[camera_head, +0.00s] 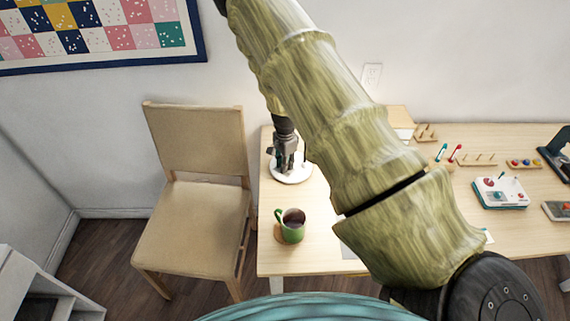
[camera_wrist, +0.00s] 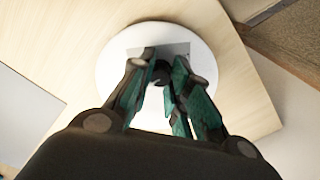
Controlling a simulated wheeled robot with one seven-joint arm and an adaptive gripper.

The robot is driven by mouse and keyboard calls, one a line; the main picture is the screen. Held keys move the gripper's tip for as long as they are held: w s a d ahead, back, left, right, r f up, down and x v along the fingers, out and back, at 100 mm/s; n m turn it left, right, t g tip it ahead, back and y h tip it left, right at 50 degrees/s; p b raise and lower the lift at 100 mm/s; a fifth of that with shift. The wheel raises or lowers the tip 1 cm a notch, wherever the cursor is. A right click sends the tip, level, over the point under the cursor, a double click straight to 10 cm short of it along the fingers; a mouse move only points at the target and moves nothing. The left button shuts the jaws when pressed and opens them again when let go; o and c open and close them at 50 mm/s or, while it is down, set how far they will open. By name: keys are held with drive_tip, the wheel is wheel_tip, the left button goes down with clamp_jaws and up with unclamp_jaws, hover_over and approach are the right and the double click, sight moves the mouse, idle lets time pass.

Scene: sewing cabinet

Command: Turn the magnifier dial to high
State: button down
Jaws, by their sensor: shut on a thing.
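The magnifier's round white base (camera_head: 291,176) stands on the left part of the wooden table, near its back. In the wrist view the white base (camera_wrist: 110,75) lies under my gripper, with a small dark dial (camera_wrist: 162,70) between the fingertips. My gripper (camera_head: 285,166) points down at the base from above. In the wrist view its green-padded fingers (camera_wrist: 161,75) are closed in around the dark dial. The dial's markings and its setting are hidden or too small to read.
A wooden chair (camera_head: 200,190) is at the left. On the right of the table (camera_head: 515,238) are a white control box (camera_head: 500,190), pegs and small parts. My arm hides the table's middle.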

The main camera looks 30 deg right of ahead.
drive_tip(key=m, duration=0.3)
drive_tip(key=shift+m, duration=2.3)
drive_tip(key=c, duration=1.3)
unclamp_jaws()
drive_tip(key=shift+r, duration=0.15)
wheel_tip(320, 180, up, 12)
drive_tip(key=shift+f, duration=0.1)
